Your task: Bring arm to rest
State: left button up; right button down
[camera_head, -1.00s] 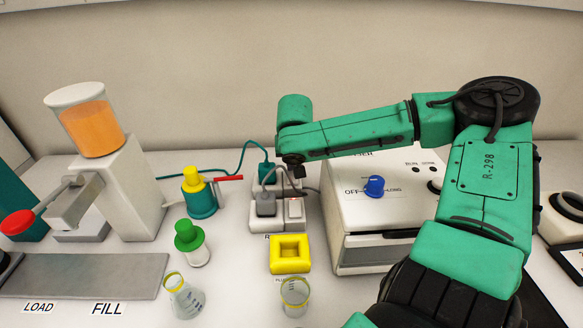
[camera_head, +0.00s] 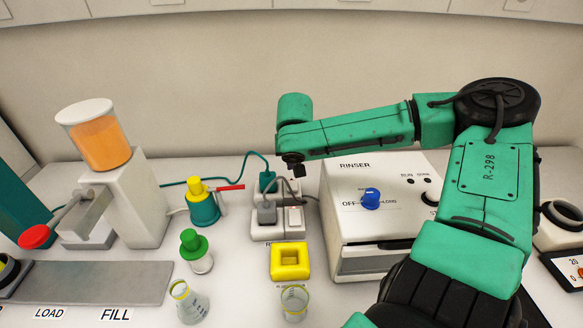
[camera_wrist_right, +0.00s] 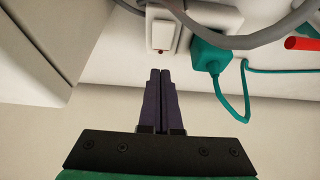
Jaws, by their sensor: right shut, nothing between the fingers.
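My right arm (camera_head: 487,180) is green and black, comes in from the right and bends left at the top over the rinser. Its gripper (camera_head: 294,168) points down in front of the rinser's left edge, above the power strip. In the right wrist view the gripper's two dark fingers (camera_wrist_right: 160,76) lie together with nothing between them. A grey socket with a white switch (camera_wrist_right: 162,34) and a teal plug (camera_wrist_right: 210,56) show beyond the fingertips. My left gripper is not in the head view.
The white rinser (camera_head: 350,220) with a blue knob (camera_head: 371,198) stands under my forearm. A yellow square holder (camera_head: 290,272), a beaker (camera_head: 294,302), a flask (camera_head: 189,303) and a green-capped bottle (camera_head: 195,252) stand in front. An orange juice dispenser (camera_head: 128,200) is at left. Cables run behind.

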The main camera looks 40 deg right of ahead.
notch_tip(320, 180, up, 3)
jog(key=shift+f+p, duration=0.1)
jog(key=shift+p, duration=0.8)
